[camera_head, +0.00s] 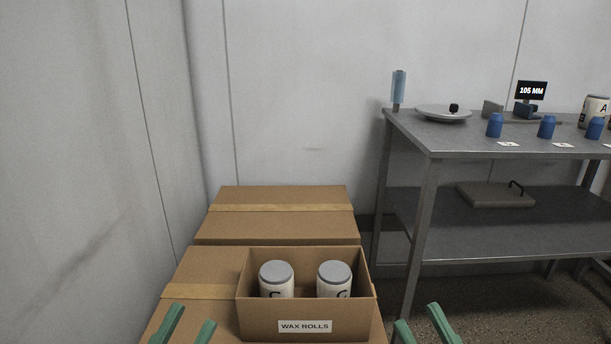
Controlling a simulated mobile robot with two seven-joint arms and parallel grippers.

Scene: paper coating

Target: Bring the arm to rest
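My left gripper (188,326) shows at the bottom edge, left of the wax rolls box. Its two green fingers stand apart with nothing between them. My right gripper (420,326) shows at the bottom edge, right of the same box. Its two green fingers are also apart and empty. Both arms are out of view below the picture. The open cardboard box labelled "WAX ROLLS" (262,316) stands between the grippers. It holds two white rolls with grey tops, a left one (277,273) and a right one (334,272), both upright.
Closed cardboard boxes (280,228) lie behind and under the open box. A grey metal table (460,140) stands at the right, bearing a round plate (443,113), blue bottles (495,126) and a "105 MM" display (531,91). A wall (80,150) closes off the left.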

